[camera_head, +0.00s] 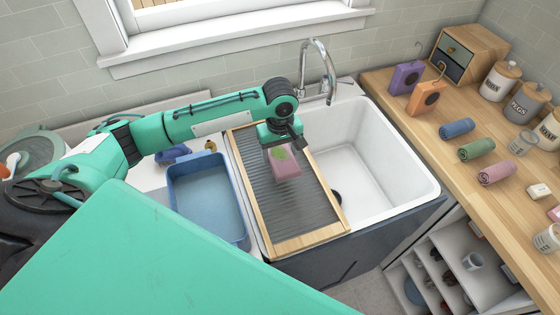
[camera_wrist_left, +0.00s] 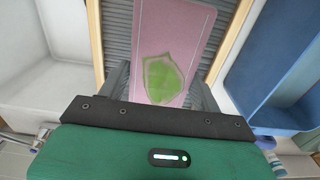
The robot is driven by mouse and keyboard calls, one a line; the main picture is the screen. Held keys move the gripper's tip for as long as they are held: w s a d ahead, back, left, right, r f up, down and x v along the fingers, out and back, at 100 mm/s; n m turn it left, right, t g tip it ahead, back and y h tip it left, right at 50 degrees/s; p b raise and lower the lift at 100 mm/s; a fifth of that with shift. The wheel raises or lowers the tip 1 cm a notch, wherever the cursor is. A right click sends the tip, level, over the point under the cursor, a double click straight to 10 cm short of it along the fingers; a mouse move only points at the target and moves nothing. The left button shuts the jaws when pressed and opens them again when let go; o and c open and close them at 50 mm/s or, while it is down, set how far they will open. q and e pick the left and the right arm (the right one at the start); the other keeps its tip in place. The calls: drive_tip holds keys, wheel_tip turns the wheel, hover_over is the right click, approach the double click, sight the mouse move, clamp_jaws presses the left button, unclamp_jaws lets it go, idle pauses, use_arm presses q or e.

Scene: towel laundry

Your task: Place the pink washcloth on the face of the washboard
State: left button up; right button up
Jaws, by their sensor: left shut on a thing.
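The pink washcloth (camera_head: 286,168) has a green patch near one edge and looks flat. My left gripper (camera_head: 282,142) is shut on that edge, and the cloth is over the middle of the washboard (camera_head: 297,243). In the left wrist view the pink washcloth (camera_wrist_left: 175,30) extends away from between the fingers of my left gripper (camera_wrist_left: 160,88), with the ribbed washboard (camera_wrist_left: 118,38) behind it. I cannot tell whether the cloth touches the ribs. The washboard has a wooden frame and a grey ribbed face, and leans at the sink's left side. My right gripper is not in view.
The white sink (camera_head: 385,150) with a chrome faucet (camera_head: 318,60) is right of the washboard. A blue basin (camera_head: 205,190) stands left of it. The wooden counter (camera_head: 470,215) holds rolled towels in blue, green and pink, jars, and purple and orange boxes.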

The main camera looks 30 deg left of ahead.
sight(280, 153)
use_arm(q)
drive_tip(key=shift+f, duration=0.9)
drive_tip(key=shift+f+p, duration=0.55)
drive_tip(key=shift+f, duration=1.7)
drive_tip(key=shift+s+f, duration=0.1)
drive_tip(key=o, duration=1.1)
wheel_tip(280, 153, up, 11)
drive_tip(key=b, duration=0.3)
drive_tip(key=shift+r, duration=0.65)
